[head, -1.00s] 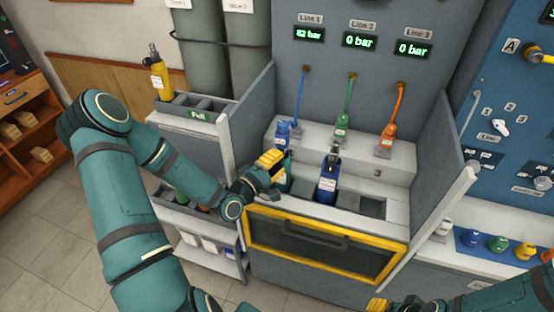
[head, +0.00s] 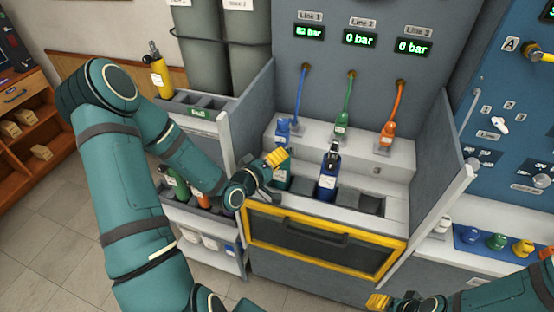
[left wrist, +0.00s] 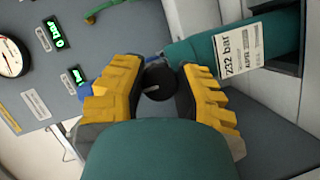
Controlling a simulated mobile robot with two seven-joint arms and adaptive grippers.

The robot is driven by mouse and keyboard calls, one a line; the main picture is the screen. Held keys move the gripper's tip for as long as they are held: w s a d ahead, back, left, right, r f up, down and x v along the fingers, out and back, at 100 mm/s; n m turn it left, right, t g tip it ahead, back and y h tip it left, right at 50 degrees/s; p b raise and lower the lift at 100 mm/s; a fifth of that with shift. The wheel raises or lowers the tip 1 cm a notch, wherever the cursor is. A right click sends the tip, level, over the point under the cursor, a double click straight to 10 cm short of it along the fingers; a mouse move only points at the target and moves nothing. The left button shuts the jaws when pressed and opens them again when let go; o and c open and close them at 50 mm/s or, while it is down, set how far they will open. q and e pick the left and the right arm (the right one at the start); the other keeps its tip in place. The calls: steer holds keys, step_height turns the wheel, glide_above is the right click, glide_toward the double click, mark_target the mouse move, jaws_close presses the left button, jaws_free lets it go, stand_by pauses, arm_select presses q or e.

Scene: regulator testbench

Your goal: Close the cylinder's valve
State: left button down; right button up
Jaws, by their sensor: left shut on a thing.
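A teal-green cylinder (head: 283,174) stands in the left slot of the bench and is partly hidden by my left gripper. Its label, reading 232 bar, shows beside the cylinder body (left wrist: 195,50) in the left wrist view. My left gripper (head: 275,157) is at the top of this cylinder. In the left wrist view its yellow fingers are shut on a round black valve knob (left wrist: 158,82) with a pale mark. A blue cylinder (head: 327,182) with a dark top stands upright to the right. My right gripper (head: 378,302) is low at the picture's bottom edge; its opening is unclear.
Blue, green and orange hoses (head: 349,103) hang behind the cylinders. The Line 1 display (head: 309,31) appears to read 82 bar; Lines 2 and 3 read 0 bar. A yellow cylinder (head: 160,75) stands at the left rack. Side walls bound the bench, and a yellow-framed door (head: 325,242) is in front.

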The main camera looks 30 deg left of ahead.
stand_by(0.3)
arm_select(q)
steer(key=c, duration=0.6)
jaws_free()
steer(key=shift+v, duration=3.75)
